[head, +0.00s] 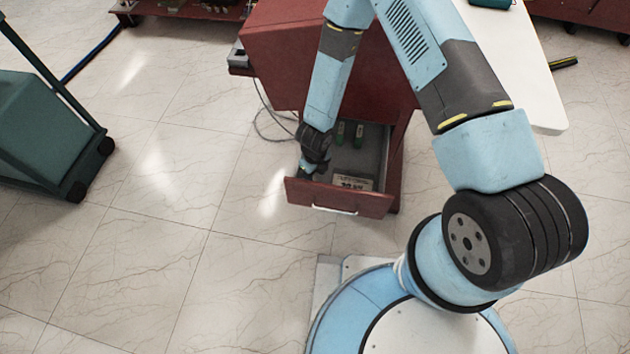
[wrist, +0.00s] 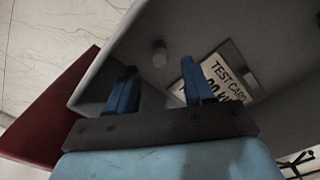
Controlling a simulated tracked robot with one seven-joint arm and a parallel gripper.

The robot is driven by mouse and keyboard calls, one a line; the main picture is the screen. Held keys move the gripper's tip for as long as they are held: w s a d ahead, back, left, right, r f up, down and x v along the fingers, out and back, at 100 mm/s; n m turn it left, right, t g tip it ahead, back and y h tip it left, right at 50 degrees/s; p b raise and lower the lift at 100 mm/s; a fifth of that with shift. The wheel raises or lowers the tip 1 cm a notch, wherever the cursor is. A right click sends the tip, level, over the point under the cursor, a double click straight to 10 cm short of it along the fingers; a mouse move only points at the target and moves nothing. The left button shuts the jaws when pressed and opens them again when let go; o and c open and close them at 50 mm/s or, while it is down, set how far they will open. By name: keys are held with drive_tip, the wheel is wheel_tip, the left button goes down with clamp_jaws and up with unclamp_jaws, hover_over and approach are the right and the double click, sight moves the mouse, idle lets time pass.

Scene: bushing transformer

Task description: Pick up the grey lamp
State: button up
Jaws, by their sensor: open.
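In the wrist view a small pale grey cylinder (wrist: 160,55) is on the grey drawer floor; it may be the grey lamp, but its details are too small to tell. My gripper (wrist: 160,88) is open, and its two blue fingers show nothing held between them. The cylinder appears just beyond the fingertips, roughly midway between them, apart from both. In the head view my gripper (head: 307,168) reaches into the left front part of the open drawer (head: 340,198). My wrist hides that corner, so I do not see the cylinder there.
A white test card (head: 354,182) lies in the drawer, close to the right finger in the wrist view. Two green objects (head: 350,133) are at the drawer's back. The drawer walls are close around my gripper. A green wheeled case (head: 45,135) stands left; tiled floor between is clear.

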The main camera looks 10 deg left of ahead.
sight(314, 178)
drive_tip(key=shift+w+a+f, duration=0.15)
drive_tip(key=shift+f, duration=2.25)
drive_tip(key=shift+c, duration=0.3)
clamp_jaws()
